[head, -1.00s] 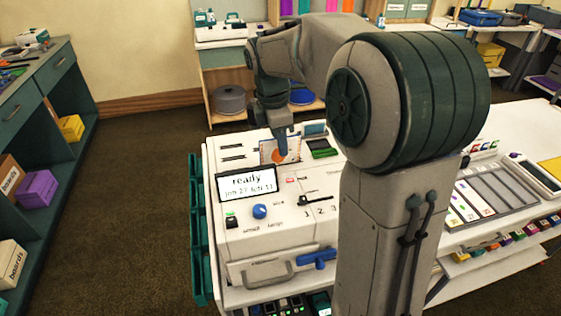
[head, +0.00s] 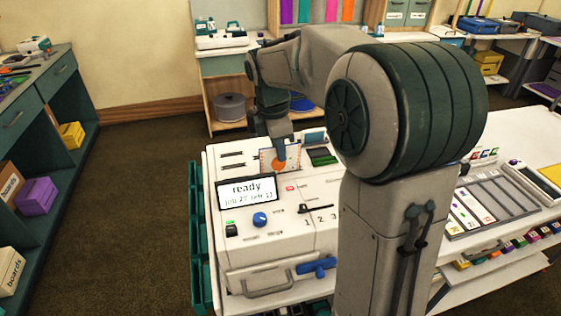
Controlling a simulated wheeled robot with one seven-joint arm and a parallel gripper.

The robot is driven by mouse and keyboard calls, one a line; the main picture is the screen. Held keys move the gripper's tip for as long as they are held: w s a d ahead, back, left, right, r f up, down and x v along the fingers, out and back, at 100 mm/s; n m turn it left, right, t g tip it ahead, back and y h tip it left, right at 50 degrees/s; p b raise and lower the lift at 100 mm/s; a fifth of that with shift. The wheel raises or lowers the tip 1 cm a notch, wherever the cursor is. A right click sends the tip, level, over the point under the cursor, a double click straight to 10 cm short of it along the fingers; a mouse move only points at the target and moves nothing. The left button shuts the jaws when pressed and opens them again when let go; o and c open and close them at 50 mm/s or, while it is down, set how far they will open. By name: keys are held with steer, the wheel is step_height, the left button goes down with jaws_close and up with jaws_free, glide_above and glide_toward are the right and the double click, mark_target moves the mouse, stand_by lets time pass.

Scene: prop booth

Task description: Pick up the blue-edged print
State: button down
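A small upright print (head: 266,161) with a pale face and an orange round patch stands at the back of the white machine (head: 270,253). Its edge looks bluish, but it is too small to be sure. My gripper (head: 281,154) points down at the print, its fingers overlapping the print's upper middle in the head view. Part of the print is hidden behind the fingers. I cannot tell whether the fingers touch it, or whether they are open or shut.
A blue upright piece (head: 313,137) and a green block (head: 320,156) stand right of the print. My arm hides the machine's right side. A slotted tray (head: 487,205) lies farther right. Open floor lies left.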

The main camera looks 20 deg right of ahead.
step_height(320, 180, up, 10)
steer(key=shift+r, duration=0.25)
stand_by(1.6)
